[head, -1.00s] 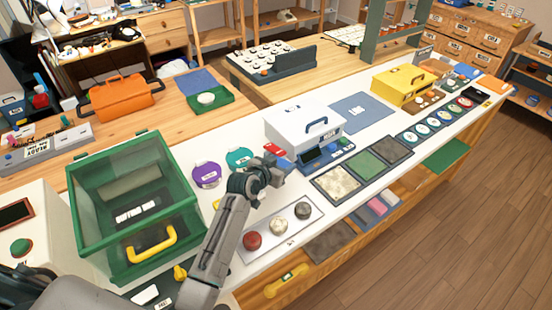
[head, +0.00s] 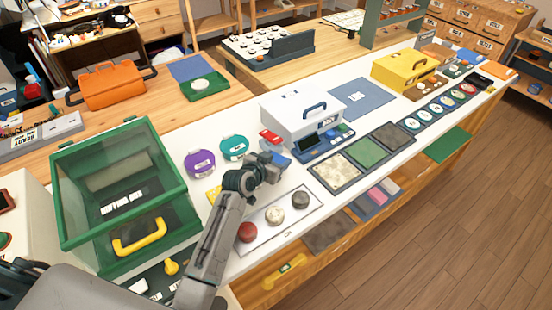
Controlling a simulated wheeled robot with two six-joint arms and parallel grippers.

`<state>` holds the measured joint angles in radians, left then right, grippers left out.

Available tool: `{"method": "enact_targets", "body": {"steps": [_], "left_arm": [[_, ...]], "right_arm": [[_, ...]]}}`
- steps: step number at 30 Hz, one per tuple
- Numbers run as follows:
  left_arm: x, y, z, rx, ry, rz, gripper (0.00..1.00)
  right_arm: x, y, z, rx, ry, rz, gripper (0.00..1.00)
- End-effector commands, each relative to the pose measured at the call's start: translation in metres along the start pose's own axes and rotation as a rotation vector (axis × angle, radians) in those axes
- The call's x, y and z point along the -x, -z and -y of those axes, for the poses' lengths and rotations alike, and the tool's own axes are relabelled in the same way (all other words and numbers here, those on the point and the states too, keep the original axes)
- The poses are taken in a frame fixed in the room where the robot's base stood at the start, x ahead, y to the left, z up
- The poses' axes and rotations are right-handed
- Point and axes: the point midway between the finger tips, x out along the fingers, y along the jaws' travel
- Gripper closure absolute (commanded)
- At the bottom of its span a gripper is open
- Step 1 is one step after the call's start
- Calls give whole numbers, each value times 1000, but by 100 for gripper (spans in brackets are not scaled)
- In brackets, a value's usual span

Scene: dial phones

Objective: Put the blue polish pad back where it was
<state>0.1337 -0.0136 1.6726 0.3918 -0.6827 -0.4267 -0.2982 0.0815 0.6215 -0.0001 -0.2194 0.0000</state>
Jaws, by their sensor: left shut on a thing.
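My left gripper (head: 276,163) is above the white counter, in front of the white case. It is shut on a small blue thing (head: 283,159), which looks like the blue polish pad; the fingers hide part of it. A white tray (head: 272,237) on the counter holds three round knobs: red (head: 247,232), pale stone (head: 274,215) and dark grey (head: 299,200). My right gripper does not show.
The white case (head: 298,112) stands just behind my gripper, with a blue device (head: 320,142) at its front. A green glass-sided box (head: 125,190) with a yellow handle is at left. Purple (head: 199,163) and teal (head: 234,147) discs lie between. Three square mats (head: 368,151) lie right.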

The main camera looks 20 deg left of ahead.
Motion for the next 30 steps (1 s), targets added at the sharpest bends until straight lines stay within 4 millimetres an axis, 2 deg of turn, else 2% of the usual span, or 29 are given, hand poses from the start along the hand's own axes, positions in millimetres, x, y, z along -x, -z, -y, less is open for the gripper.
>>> {"method": "enact_targets", "body": {"steps": [6,7,9,10,18,23,25,30], "left_arm": [[-1,-4,0,0,0,0,71],[-1,-4,0,0,0,1,38],[-1,-4,0,0,0,1,24],[-1,-4,0,0,0,1,22],[-1,-2,0,-1,0,0,22],[6,13,0,-2,0,0,22],[15,6,1,-3,1,1,22],[51,5,0,-3,1,1,22]], "right_arm": [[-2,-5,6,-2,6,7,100],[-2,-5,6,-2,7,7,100],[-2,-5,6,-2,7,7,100],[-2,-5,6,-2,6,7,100],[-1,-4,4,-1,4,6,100],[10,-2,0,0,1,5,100],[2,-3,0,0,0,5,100],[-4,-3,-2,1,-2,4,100]]}}
